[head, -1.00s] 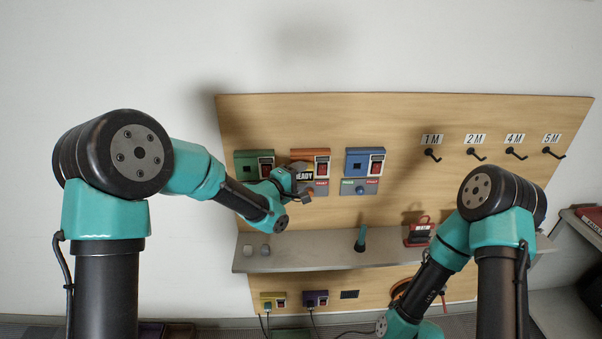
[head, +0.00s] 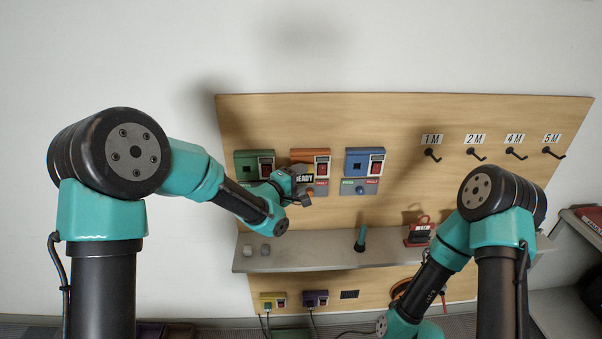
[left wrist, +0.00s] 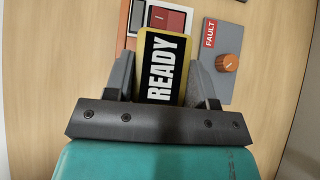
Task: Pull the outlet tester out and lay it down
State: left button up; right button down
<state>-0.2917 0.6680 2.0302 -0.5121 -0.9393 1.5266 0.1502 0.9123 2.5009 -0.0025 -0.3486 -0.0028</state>
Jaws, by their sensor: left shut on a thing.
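The outlet tester (head: 304,179) is a black plate with a yellow edge and READY in white. It also shows in the left wrist view (left wrist: 163,67), between my fingers. My left gripper (head: 300,193) is shut on it in front of the orange outlet box (head: 310,155). In the left wrist view the gripper (left wrist: 165,85) has one finger on each side of the tester, which covers part of the orange box (left wrist: 128,22). Whether its prongs are still in the socket cannot be seen. My right gripper's jaws are out of view.
A grey shelf (head: 320,257) runs below, with two small knobs at its left, a teal-handled tool (head: 361,238) and a red tag set (head: 420,232). Green (head: 252,160) and blue (head: 358,157) outlet boxes flank the orange one. Bare shelf lies between the knobs and the tool.

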aim_at(313, 178)
pick_arm(q)
jog(key=shift+s, duration=0.5)
dwell(0.7)
jog(key=shift+s+d, duration=0.15)
jog(key=shift+s, duration=1.55)
